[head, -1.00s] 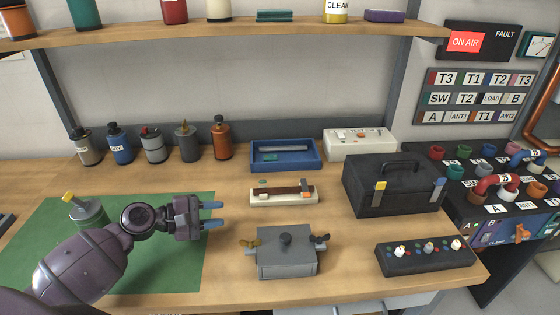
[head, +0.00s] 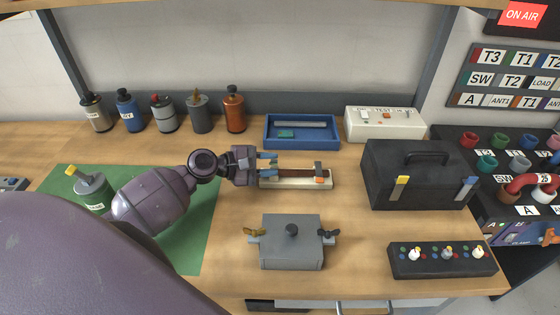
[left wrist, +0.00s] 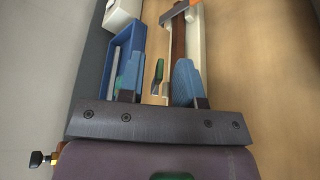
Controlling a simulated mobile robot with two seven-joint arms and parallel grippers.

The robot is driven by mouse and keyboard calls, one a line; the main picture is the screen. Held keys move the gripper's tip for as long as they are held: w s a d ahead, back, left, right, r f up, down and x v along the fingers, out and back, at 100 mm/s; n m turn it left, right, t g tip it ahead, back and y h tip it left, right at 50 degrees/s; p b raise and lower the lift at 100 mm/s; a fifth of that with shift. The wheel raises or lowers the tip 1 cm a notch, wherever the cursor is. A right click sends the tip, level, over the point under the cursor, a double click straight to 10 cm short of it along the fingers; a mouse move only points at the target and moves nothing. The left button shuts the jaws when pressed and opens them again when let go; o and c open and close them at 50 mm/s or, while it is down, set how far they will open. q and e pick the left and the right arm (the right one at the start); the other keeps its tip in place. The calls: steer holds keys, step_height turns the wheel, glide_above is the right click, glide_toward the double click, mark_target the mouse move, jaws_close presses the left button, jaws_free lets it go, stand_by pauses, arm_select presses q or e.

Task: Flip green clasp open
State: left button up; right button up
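The clasp block is a cream base (head: 326,184) with a brown bar (head: 296,173), on the bench right of my left gripper. An orange clasp (head: 321,181) is at its right end. The green clasp (left wrist: 158,72) at the near end shows in the left wrist view, between the two fingers; in the head view the gripper hides it. My left gripper (head: 268,164) is open, its blue fingers at the left end of the block. The wrist view also shows the open fingers (left wrist: 157,82). I cannot tell if a finger touches the clasp. My right gripper is not in view.
A blue tray (head: 268,143) lies just behind the block. A grey box (head: 291,262) with wing clamps stands in front, and a black case (head: 372,180) to the right. Several bottles line the back left. A green mat (head: 205,235) lies under my left arm.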

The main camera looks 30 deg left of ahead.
arm_select(q)
steer(key=shift+x, duration=1.55)
jaws_close()
